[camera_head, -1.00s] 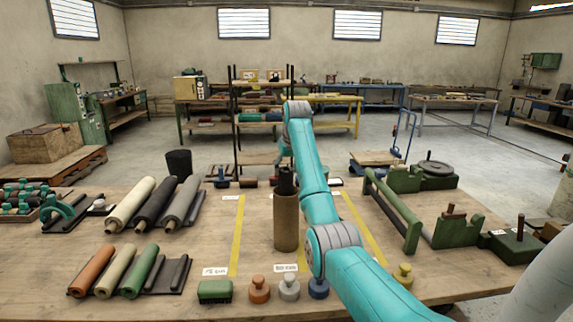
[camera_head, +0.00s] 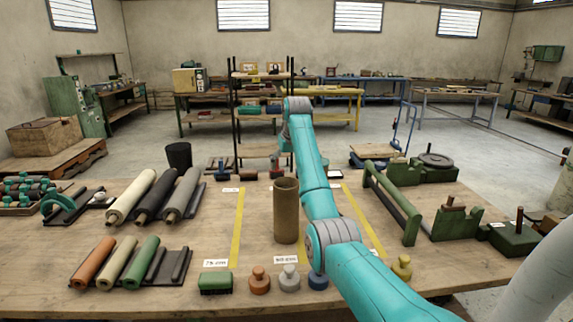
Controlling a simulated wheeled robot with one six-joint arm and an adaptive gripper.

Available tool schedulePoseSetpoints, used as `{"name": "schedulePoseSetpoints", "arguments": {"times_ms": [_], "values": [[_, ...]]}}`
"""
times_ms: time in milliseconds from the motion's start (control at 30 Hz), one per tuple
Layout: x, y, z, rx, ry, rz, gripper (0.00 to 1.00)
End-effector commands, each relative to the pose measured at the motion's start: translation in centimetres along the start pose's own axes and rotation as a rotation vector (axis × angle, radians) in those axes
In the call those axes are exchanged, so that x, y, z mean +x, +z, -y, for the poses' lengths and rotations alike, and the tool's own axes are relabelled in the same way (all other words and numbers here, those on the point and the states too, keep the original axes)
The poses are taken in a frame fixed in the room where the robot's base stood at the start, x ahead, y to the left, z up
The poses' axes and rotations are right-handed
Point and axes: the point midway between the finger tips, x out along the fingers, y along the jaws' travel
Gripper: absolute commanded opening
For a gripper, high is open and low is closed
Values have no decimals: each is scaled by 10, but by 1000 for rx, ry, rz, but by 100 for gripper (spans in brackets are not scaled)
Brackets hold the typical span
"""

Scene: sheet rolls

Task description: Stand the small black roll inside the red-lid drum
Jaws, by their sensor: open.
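A brown open-topped drum (camera_head: 286,215) stands upright near the middle of the bench, between two yellow lines. Its rim is open and no lid shows on it; its inside is too dark to tell what is in it. An orange-red knobbed piece (camera_head: 259,281) stands at the front edge. Short dark rolls or bars (camera_head: 156,266) lie at the right of the front-left rack; I cannot tell whether one is the small black roll. My teal arm rises right of the drum and bends over behind it. My gripper is not visible.
Large cream, black and grey rolls (camera_head: 184,194) lie at left, with orange, beige and green rolls (camera_head: 140,262) in front. Grey (camera_head: 289,279), blue (camera_head: 318,281) and yellow (camera_head: 402,267) knobbed pieces and a green block (camera_head: 215,283) line the front. A green stand (camera_head: 395,208) is at right.

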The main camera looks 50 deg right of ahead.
Motion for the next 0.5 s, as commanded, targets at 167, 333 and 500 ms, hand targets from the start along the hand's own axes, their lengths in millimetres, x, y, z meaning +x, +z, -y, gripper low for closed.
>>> {"name": "schedulePoseSetpoints", "arguments": {"times_ms": [167, 333, 500], "values": [[-3, 0, 0, 0, 0, 1, 89], [-26, 0, 0, 0, 0, -2, 89], [-52, 0, 0, 0, 1, -2, 89]]}}
